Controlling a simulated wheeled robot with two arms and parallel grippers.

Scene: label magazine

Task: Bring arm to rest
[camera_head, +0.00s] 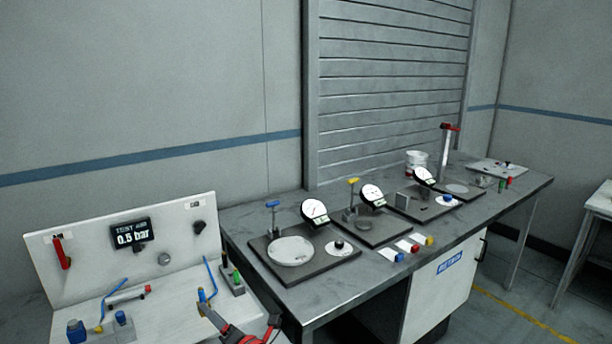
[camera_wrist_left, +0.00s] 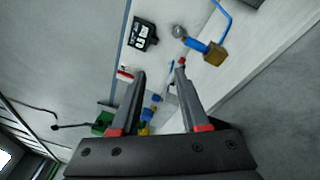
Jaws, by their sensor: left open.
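My left gripper (camera_head: 208,312) comes in at the bottom of the head view, over the front right part of a white test bench (camera_head: 165,312). It is close to a blue hose with a blue and brass fitting (camera_head: 203,298). In the left wrist view my left gripper (camera_wrist_left: 160,78) has its two fingers apart, with nothing held between them. The fitting (camera_wrist_left: 205,48) lies beyond the right finger there, clear of the gripper. My right gripper is in neither view.
The bench's upright panel carries a display reading 0.5 bar (camera_head: 132,234) and a red lever (camera_head: 62,253). A small rack (camera_head: 232,281) stands right of the hose. A long grey table (camera_head: 345,283) with round dial gauges (camera_head: 315,211) and plates stands further right.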

